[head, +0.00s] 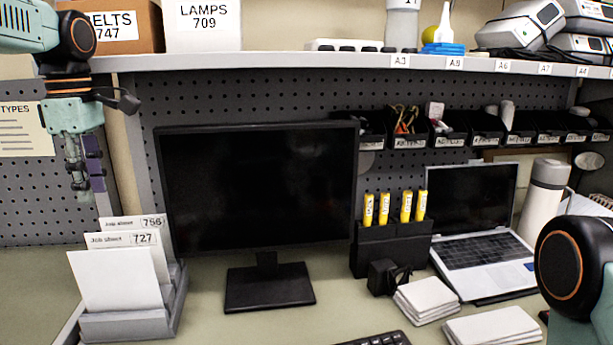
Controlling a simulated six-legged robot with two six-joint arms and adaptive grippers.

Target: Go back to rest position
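My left gripper (85,190) hangs pointing down at the left, in front of the pegboard and above the job sheet holder (130,325). It touches nothing around it that I can see. A purple part shows along its right side, and I cannot tell whether that part belongs to the gripper. The gap between its fingers is not clear. My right gripper is out of the picture.
A monitor (258,190) stands mid-desk, with a laptop (488,252) and a white bottle (541,200) to its right. A black holder (390,245) with yellow tools and white pads (426,298) lie between. A shelf (330,61) with boxes and pumps runs above.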

